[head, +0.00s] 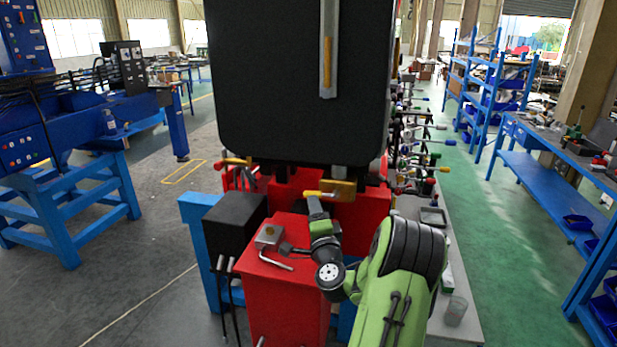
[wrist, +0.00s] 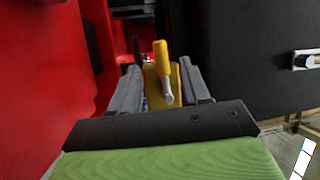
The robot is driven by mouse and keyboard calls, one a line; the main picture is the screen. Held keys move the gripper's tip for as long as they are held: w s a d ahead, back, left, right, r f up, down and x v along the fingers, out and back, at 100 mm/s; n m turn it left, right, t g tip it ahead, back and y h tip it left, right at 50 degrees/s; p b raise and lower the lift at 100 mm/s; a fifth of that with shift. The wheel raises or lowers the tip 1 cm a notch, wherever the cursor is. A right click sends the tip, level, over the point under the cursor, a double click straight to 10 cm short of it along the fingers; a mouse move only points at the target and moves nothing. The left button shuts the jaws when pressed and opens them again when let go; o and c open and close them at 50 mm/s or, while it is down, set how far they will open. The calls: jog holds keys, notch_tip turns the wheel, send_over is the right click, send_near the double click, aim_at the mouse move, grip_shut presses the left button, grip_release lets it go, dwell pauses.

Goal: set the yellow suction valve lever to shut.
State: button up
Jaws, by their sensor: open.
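The yellow valve lever (head: 319,193) is a short yellow handle at the front of the red machine, next to a brass-coloured valve body (head: 343,190). In the wrist view the lever (wrist: 161,52) has a yellow grip and a grey metal neck, and stands between the fingers of my gripper (wrist: 160,68). The fingers are open, one on each side of it, with gaps showing. In the head view my gripper (head: 315,204) reaches up just below the lever.
A large black box (head: 290,100) hangs directly above. A red cabinet (head: 285,305) with a bent grey handle and a black box (head: 235,222) stand left of my arm. Another orange-yellow lever (head: 236,161) is further left. Many levers line the machine's right side.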

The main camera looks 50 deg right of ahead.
jog(key=p+x, duration=0.5)
jog(key=x, duration=0.3)
jog(key=shift+w+d+p, duration=0.3)
jog(key=shift+p, duration=0.1)
jog(key=shift+c, duration=0.4)
grip_shut()
